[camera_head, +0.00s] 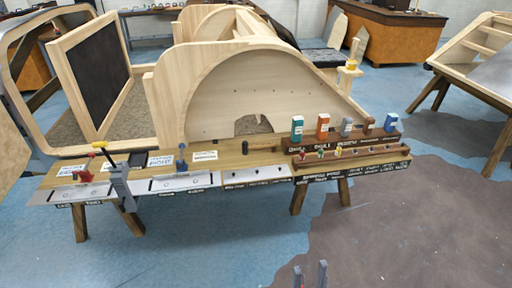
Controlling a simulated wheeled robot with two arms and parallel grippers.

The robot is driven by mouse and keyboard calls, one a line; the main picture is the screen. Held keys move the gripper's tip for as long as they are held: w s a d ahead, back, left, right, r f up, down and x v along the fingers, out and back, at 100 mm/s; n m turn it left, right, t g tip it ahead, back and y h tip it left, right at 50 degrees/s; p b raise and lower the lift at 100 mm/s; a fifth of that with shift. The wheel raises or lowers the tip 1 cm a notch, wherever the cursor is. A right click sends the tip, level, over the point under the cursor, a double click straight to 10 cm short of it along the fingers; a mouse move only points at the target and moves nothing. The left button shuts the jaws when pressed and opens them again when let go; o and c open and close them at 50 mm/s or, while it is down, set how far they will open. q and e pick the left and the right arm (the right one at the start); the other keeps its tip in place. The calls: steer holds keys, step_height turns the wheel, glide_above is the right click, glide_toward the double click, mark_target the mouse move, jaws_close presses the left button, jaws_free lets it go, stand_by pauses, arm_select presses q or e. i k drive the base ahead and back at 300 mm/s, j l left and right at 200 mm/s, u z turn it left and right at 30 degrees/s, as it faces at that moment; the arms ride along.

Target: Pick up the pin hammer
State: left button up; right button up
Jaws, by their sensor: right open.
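A dark hammer-like tool (262,149) lies on the wooden workbench (226,165), right of its middle. Its dark head is at the left and its handle points right; it is too small to tell for sure that it is the pin hammer. My right gripper (310,272) shows only as two grey fingertips at the bottom edge. They stand apart with nothing between them, in front of the bench and well clear of it. My left gripper is not in view.
A wooden rack (350,160) at the bench's right end holds small tools, with several coloured boxes (323,126) behind. A large wooden bodyframe (235,85) stands behind. The floor in front is clear.

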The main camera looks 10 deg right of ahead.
mark_target(245, 146)
steer(key=i+j+z, duration=0.25)
steer(key=i+j, duration=0.2)
steer(key=j, duration=0.2)
steer(key=i+j+z, duration=0.15)
steer(key=i+j, duration=0.1)
steer(key=j, duration=0.1)
